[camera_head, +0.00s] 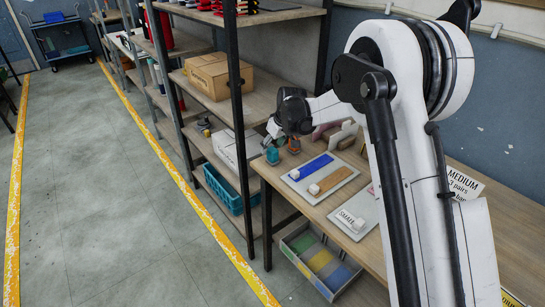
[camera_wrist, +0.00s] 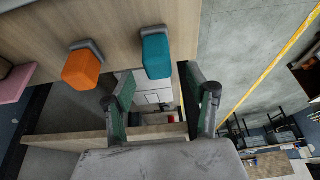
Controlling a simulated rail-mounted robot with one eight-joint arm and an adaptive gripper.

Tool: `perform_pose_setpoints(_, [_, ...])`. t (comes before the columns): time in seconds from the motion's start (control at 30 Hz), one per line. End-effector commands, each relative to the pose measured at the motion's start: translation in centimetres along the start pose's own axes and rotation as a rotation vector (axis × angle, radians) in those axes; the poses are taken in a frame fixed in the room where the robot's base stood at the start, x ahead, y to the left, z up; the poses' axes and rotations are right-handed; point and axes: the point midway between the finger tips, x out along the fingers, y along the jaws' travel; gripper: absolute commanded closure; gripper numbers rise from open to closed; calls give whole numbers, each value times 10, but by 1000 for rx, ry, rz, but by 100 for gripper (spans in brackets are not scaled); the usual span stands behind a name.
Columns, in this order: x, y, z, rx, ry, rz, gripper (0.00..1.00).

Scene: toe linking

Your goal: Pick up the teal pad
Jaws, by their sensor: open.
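The teal pad (camera_wrist: 156,56) is a small block with a grey backing, near the wooden table's edge in the wrist view. It also shows in the head view (camera_head: 272,156) at the table's far left corner. My gripper (camera_wrist: 160,98) is open and empty, its two dark green-faced fingers apart. The pad appears just beyond the fingertips, roughly in line with the gap, and not between them. In the head view my gripper (camera_head: 273,133) is above and close to the pad; the exact gap cannot be told.
An orange pad (camera_wrist: 82,68) with a grey backing stands beside the teal one. Trays (camera_head: 340,184) with blue and brown strips lie nearer on the table. A shelf (camera_head: 222,103) with boxes stands close on the left. Beyond it is open floor (camera_head: 90,200).

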Motion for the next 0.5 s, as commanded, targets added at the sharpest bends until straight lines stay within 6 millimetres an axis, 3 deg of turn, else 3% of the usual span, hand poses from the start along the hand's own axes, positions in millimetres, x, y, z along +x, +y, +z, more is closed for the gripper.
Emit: perform_pose_setpoints(0.5, [51, 1, 8, 1, 0, 0, 48])
